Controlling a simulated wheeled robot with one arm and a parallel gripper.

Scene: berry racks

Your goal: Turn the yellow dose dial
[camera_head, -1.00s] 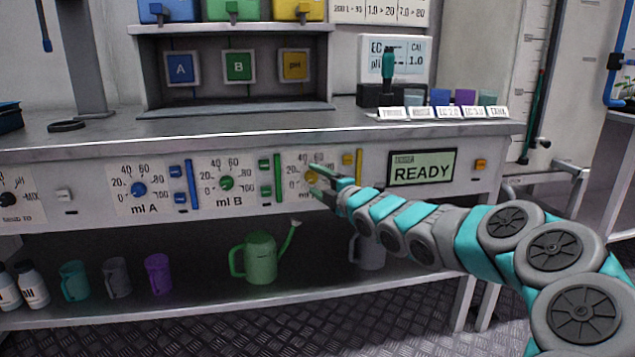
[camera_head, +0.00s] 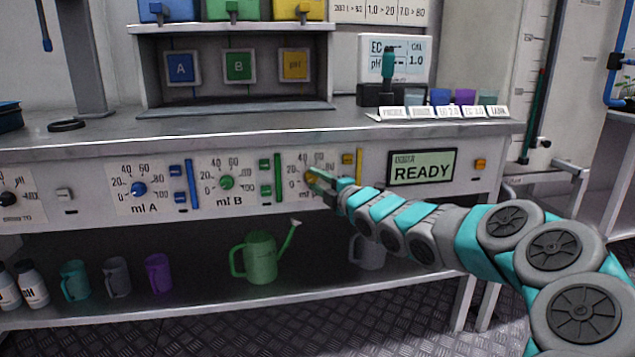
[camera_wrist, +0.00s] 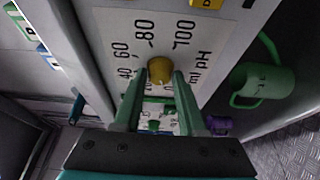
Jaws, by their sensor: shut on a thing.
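The yellow dose dial (camera_wrist: 160,70) sits on a white panel marked with numbers and "pH" in the wrist view. In the head view the dial (camera_head: 312,176) is mostly hidden behind my gripper. My gripper (camera_head: 325,180) reaches the panel from the right. In the wrist view its two green fingers (camera_wrist: 160,82) stand on either side of the dial, shut on it. The dial's pointer cannot be made out.
A blue dial (camera_head: 138,189) and a green dial (camera_head: 226,183) sit to the left on the same panel. A display (camera_head: 422,168) reading "READY" is to the right. A green watering can (camera_head: 260,258) stands on the shelf below.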

